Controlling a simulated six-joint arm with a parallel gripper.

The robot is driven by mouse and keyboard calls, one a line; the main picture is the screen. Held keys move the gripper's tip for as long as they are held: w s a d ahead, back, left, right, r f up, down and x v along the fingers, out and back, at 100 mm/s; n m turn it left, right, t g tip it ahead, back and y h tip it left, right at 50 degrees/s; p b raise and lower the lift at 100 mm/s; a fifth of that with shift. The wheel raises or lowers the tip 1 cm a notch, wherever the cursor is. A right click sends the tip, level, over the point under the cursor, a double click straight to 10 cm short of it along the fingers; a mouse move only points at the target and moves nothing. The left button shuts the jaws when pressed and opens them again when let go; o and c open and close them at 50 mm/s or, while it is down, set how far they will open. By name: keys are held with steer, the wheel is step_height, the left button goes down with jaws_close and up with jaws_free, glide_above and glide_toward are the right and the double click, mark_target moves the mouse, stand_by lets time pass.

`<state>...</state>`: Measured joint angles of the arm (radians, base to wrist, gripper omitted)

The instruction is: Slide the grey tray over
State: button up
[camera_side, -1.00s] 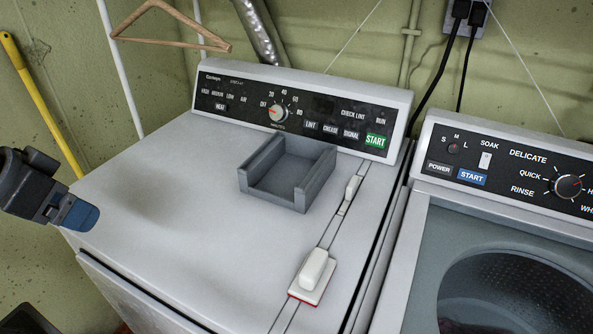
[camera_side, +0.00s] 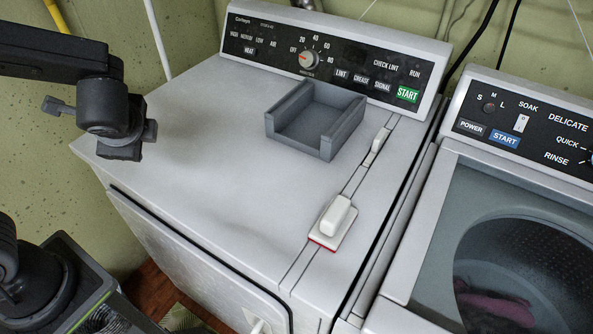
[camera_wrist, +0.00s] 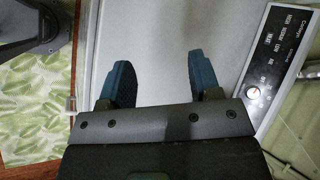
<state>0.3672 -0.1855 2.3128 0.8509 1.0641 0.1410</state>
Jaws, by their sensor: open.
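The grey tray (camera_side: 315,120) sits on the white dryer top in the side view, just in front of the control panel. It is a square with raised walls and a gap in the wall at its front. The tray does not show in the wrist view. My gripper (camera_wrist: 160,78) is open and empty in the wrist view, its two blue fingers wide apart over the white top. In the side view my wrist is at the upper left, well left of the tray and apart from it; the fingertips cannot be made out there.
The dryer's control panel (camera_side: 325,58) rises behind the tray. To its right, a white block on a red-edged base (camera_side: 332,222) and a small white piece (camera_side: 380,139) sit along a groove. A washer (camera_side: 480,210) stands at right. The top left of the tray is clear.

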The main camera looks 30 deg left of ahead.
mark_target(327, 138)
steer(key=w+d+f+m+t, duration=0.1)
steer(key=w+d+m+t, duration=0.3)
steer(key=d+m, duration=0.1)
steer(key=w+d+f+m+t+h, duration=0.1)
steer(key=w+d+f+m+t, duration=0.1)
steer(key=m, duration=0.5)
steer(key=w+d+f+m+t, duration=0.1)
steer(key=w+d+m+t, duration=0.4)
steer(key=w+d+m, duration=0.1)
steer(key=shift+w+d+f+t, duration=0.2)
steer(key=shift+w+d, duration=0.1)
steer(key=shift+d, duration=0.35)
steer(key=shift+w+d+f+t, duration=0.1)
steer(key=shift+w+d+f, duration=0.15)
steer(key=shift+d, duration=0.4)
steer(key=d+f+m+h, duration=0.1)
steer(key=d+m+h, duration=0.1)
steer(key=d, duration=0.1)
steer(key=d+f+m+t+h, duration=0.1)
steer(key=d+m+h, duration=0.1)
steer(key=d, duration=0.1)
steer(key=d+f+m+t+h, duration=0.1)
steer(key=d+m+h, duration=0.1)
steer(key=d+m, duration=0.1)
steer(key=shift+w, duration=0.2)
steer(key=w, duration=1.3)
steer(key=shift+w, duration=0.4)
jaws_close()
